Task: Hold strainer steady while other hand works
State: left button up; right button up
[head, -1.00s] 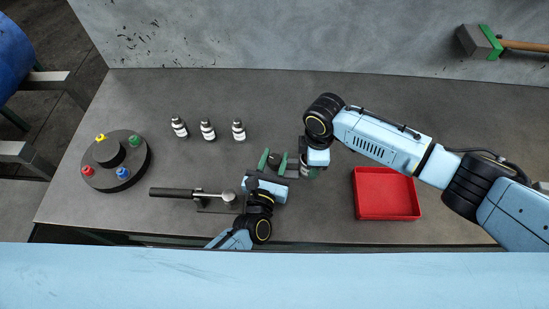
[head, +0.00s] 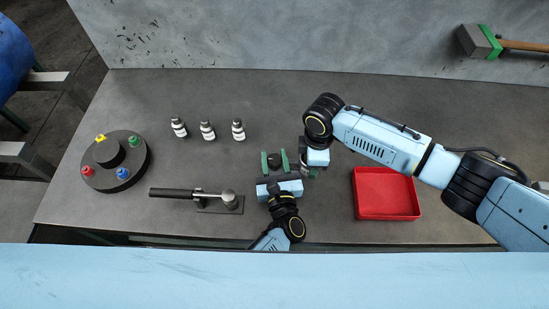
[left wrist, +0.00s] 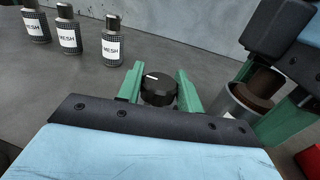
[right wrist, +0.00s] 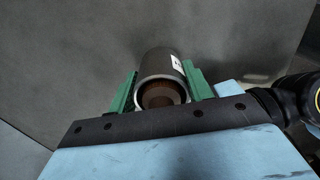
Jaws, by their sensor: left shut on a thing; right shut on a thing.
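The strainer appears to be the metal cylinder with a brown core; it shows in the right wrist view (right wrist: 161,68) and at the right of the left wrist view (left wrist: 236,106). My right gripper (right wrist: 158,92) is shut on it, one green finger on each side. In the head view my right arm largely hides it. My left gripper (head: 274,160) is shut on a round black cap with a white mark (left wrist: 158,89), just left of the right gripper. What lies under the cap is hidden.
Several things stand on the grey table: three dark bottles labelled MESH (head: 207,130), a black round stand with coloured knobs (head: 116,161), a black-handled lever tool (head: 185,194) and an empty red tray (head: 387,194). Bare table lies behind the grippers.

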pick_arm(q)
jog(key=o, duration=1)
jog(key=shift+a+m+h, duration=0.1)
jog(key=shift+m+h, duration=0.2)
jog(key=shift+w+m+h, duration=0.1)
jog(key=shift+m+h, duration=0.2)
jog(key=shift+h, duration=0.3)
jog(key=m+h, duration=0.3)
jog(key=h, duration=0.1)
jog(key=shift+h, duration=0.4)
jog(key=shift+s+m+h, duration=0.3)
jog(key=shift+m+h, duration=0.1)
jog(key=v, duration=1.1)
jog(key=shift+s+r, duration=0.2)
jog(key=shift+s, duration=0.1)
